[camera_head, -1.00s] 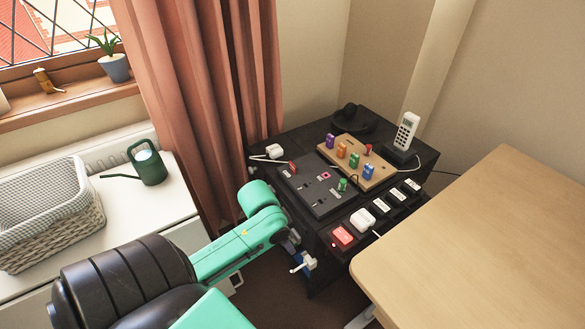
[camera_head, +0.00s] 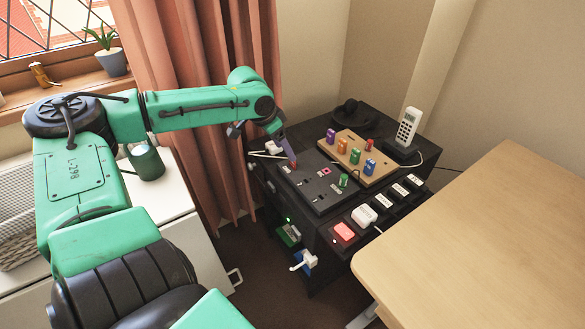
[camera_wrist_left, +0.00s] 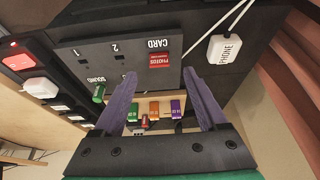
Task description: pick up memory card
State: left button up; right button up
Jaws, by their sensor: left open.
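The memory card (camera_wrist_left: 159,60) is a small red card marked PHOTOS. It sits in the slot labelled CARD on the dark panel (camera_wrist_left: 120,47) in the left wrist view. In the head view, my left gripper (camera_head: 290,155) hangs over the left end of this panel (camera_head: 322,200), beside the card's place, and partly covers it. In the left wrist view, my left gripper (camera_wrist_left: 160,78) is open, its two purple fingers spread to either side of the card, with nothing between them. Whether the fingertips reach the card's height I cannot tell. My right gripper is out of view.
A white PHONE plug (camera_wrist_left: 223,48) with a cable lies close to the card. A green SOUND peg (camera_wrist_left: 98,93) stands on the panel.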

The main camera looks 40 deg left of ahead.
aim_at(291, 168)
pick_arm(q)
jog(key=b+x, duration=0.1)
jog(key=x, duration=0.5)
jog(key=shift+f+b, duration=0.1)
jog(key=shift+b, duration=0.2)
jog(key=shift+w+d, duration=0.1)
jog(key=shift+w, duration=0.1)
jog(key=shift+s, duration=0.1)
jog(key=shift+c, duration=0.6)
grip_shut()
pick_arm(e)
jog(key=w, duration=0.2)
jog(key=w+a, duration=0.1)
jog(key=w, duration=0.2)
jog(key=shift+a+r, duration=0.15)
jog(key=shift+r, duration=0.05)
